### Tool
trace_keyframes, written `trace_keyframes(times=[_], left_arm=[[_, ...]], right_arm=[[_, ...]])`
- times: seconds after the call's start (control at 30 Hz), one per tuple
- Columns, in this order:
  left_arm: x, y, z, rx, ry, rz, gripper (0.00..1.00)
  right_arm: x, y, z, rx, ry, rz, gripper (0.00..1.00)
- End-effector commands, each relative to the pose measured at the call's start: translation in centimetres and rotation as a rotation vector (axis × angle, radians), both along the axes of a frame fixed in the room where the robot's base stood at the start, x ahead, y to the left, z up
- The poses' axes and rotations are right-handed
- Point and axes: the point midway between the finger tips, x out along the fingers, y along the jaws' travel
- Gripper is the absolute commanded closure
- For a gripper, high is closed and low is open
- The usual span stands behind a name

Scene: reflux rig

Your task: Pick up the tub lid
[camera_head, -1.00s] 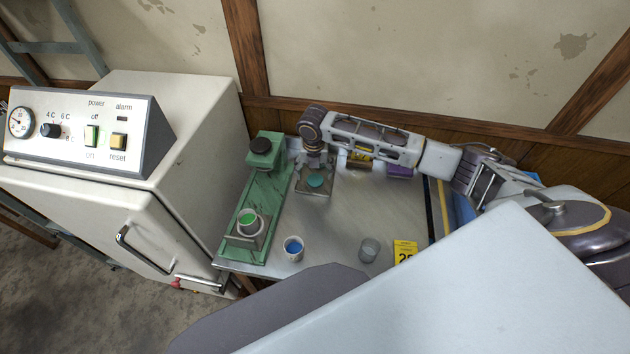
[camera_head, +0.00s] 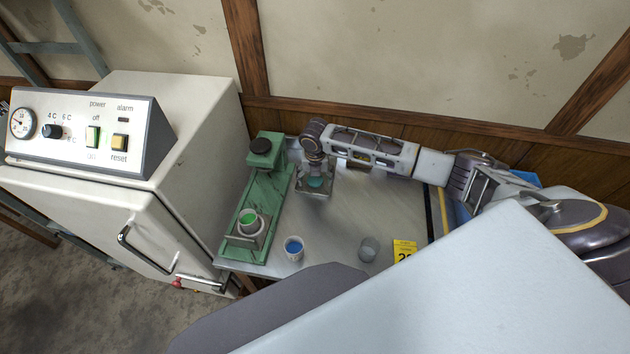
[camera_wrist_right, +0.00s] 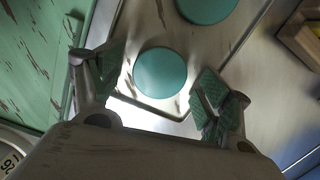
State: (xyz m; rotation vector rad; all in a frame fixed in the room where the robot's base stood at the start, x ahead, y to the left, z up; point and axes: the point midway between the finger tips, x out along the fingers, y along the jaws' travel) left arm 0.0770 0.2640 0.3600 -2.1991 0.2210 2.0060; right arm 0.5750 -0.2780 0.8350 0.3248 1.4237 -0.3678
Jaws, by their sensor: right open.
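A round teal lid (camera_wrist_right: 160,73) lies flat on a grey metal tray (camera_wrist_right: 123,45) in the right wrist view. A second teal disc (camera_wrist_right: 207,8) lies beyond it, cut off by the top edge; I cannot tell for sure which is the tub lid. My right gripper (camera_wrist_right: 157,88) is open and empty, its green-padded fingers on either side of the nearer disc and apart from it. In the head view the right gripper (camera_head: 314,178) hangs over the tray, with one teal disc (camera_head: 315,182) partly visible under it. My left gripper is not in view.
A cup with blue contents (camera_head: 294,248), a clear glass (camera_head: 368,249) and a yellow number card (camera_head: 404,249) stand nearer. The table (camera_head: 350,215) between them is bare.

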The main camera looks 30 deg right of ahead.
Motion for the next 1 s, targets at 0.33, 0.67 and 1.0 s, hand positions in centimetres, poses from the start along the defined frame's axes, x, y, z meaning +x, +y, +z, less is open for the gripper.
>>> trace_keyframes(times=[0.33, 0.67, 1.0], left_arm=[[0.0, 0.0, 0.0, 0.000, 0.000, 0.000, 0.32], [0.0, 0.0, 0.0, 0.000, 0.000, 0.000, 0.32], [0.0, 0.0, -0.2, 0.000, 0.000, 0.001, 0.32]], right_arm=[[0.0, 0.0, 0.0, 0.000, 0.000, 0.000, 0.59], [0.0, 0.0, 0.1, 0.000, -0.001, 0.000, 0.59], [0.1, 0.0, 2.6, 0.000, -0.004, 0.000, 0.59]])
